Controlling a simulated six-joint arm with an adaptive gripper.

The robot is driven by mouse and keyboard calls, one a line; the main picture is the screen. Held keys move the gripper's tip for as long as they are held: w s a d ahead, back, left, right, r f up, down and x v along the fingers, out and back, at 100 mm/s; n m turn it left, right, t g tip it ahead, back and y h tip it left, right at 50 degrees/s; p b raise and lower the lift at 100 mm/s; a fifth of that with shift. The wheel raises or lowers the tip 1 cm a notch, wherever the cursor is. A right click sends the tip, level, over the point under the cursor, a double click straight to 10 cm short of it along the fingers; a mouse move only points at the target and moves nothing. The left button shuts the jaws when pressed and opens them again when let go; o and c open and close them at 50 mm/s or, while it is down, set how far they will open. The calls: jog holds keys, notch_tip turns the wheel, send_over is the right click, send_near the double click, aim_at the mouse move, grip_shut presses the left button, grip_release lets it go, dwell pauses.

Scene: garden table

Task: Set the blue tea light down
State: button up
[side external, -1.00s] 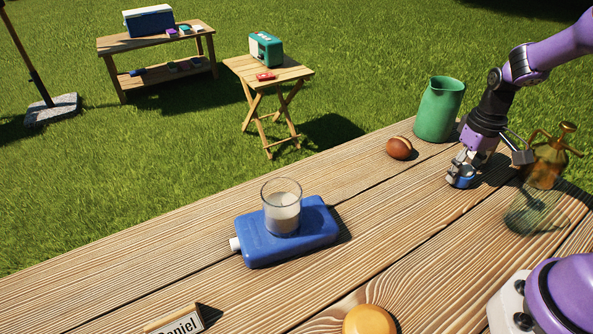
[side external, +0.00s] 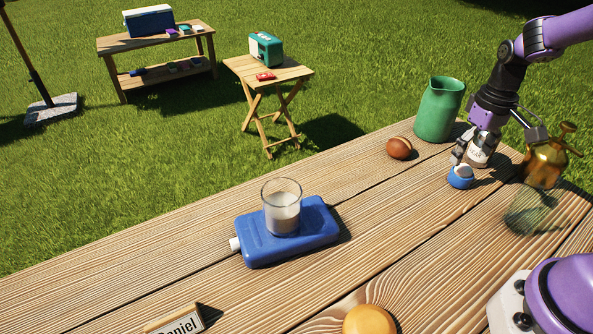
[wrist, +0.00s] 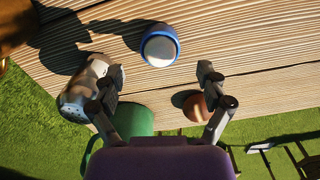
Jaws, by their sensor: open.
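The blue tea light (side external: 461,177), a small blue cup with a pale top, sits upright on the wooden table (side external: 400,215). It is at the right of the side view, in front of a pale labelled jar (side external: 482,152). In the wrist view the tea light (wrist: 159,46) shows whole, ahead of the fingertips and clear of both. My gripper (side external: 468,150) is open and empty, a little above the tea light. Its two spread fingers show in the wrist view (wrist: 161,76). In the side view one finger partly covers the jar.
A green jug (side external: 438,110) and a brown ball (side external: 400,148) stand left of my gripper. A brass-topped sprayer (side external: 544,165) is close on the right. The table between flask and tea light is clear.

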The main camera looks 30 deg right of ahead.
notch_tip(320, 180, up, 7)
jog(key=s+a+r+n+t, duration=0.1)
jog(key=s+a+r+t, duration=0.1)
jog(key=a, duration=0.6)
jog(key=s+a+r+n+t, duration=0.1)
jog(key=s+a+r+t, duration=0.1)
jog(key=a, duration=0.6)
jog(key=shift+s+r+t, duration=0.4)
jog(key=shift+s+t, duration=0.4)
jog(key=shift+s, duration=0.1)
